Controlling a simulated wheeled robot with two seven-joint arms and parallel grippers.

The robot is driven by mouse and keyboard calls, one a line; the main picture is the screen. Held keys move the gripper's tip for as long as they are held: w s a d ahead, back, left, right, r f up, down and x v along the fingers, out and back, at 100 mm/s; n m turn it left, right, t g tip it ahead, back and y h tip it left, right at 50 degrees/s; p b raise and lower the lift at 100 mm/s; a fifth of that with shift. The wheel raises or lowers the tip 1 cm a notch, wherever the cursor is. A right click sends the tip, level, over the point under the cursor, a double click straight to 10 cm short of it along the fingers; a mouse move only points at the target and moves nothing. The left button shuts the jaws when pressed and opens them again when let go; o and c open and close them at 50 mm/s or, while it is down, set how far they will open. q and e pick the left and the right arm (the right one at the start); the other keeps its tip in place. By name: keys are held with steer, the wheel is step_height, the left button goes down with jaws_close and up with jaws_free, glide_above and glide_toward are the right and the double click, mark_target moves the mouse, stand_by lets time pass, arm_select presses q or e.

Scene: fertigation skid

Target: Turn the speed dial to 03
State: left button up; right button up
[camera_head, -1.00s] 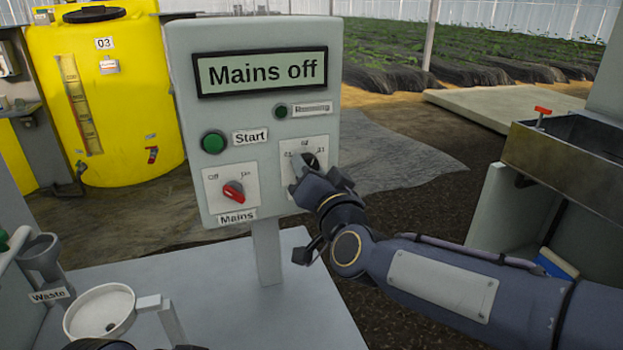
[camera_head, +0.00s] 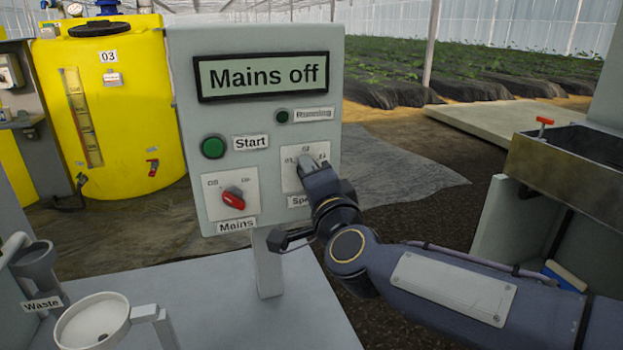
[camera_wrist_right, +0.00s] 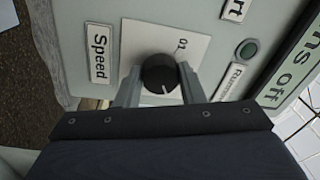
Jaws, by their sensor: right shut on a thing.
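The grey control panel (camera_head: 265,130) stands upright in front of me. The black round speed dial (camera_wrist_right: 158,73) sits on a white plate with a "01" mark (camera_wrist_right: 181,43) in the right wrist view. A white line on the dial points towards my palm. The Speed label (camera_wrist_right: 100,55) is beside the plate. My right gripper (camera_head: 306,163) is at the dial and hides it in the head view. In the wrist view its fingers are on both sides of the dial, shut on it. My left gripper is not in view.
The display (camera_head: 262,76) reads "Mains off". A green Start button (camera_head: 213,146) and red Mains switch (camera_head: 233,198) are left of the dial. A white funnel (camera_head: 92,322) and Waste holder (camera_head: 36,268) are at lower left. A metal trough (camera_head: 565,165) stands at right.

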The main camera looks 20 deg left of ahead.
stand_by(0.4)
steer(key=o, duration=1)
steer(key=v, duration=0.7)
steer(key=shift+s+d, duration=0.2)
steer(key=shift+s, duration=0.15)
